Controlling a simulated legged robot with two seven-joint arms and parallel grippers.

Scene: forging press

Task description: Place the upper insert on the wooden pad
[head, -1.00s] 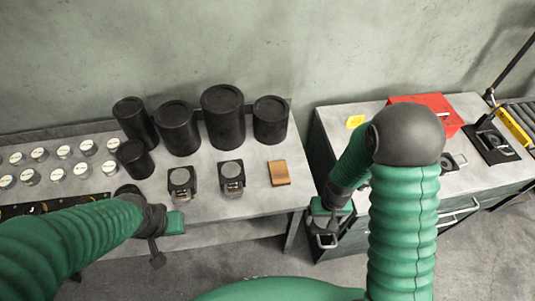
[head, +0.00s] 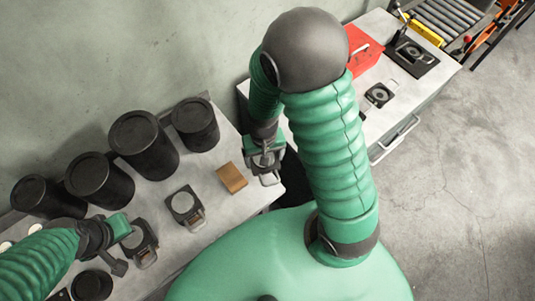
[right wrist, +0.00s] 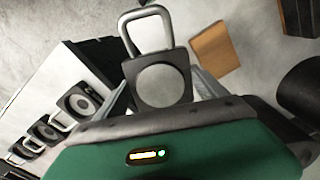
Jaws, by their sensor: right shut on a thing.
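My right gripper (head: 266,160) is shut on the upper insert (right wrist: 160,82), a dark square block with a round grey face and a metal loop handle. The insert also shows in the head view (head: 268,163), near the bench's right end. In the right wrist view the gripper (right wrist: 162,92) has a finger on each side of the block. The wooden pad (head: 232,177), a small brown block, lies on the bench just left of the held insert. It is bare, and shows also in the right wrist view (right wrist: 215,52). My left gripper (head: 118,230) hangs over the bench's left part; its jaw opening is unclear.
Similar inserts (head: 185,205) (head: 140,242) sit on the bench left of the pad. Several black cylinders (head: 143,143) stand behind them. To the right, a cabinet carries a red box (head: 364,52), an insert (head: 380,95) and a black plate (head: 412,58).

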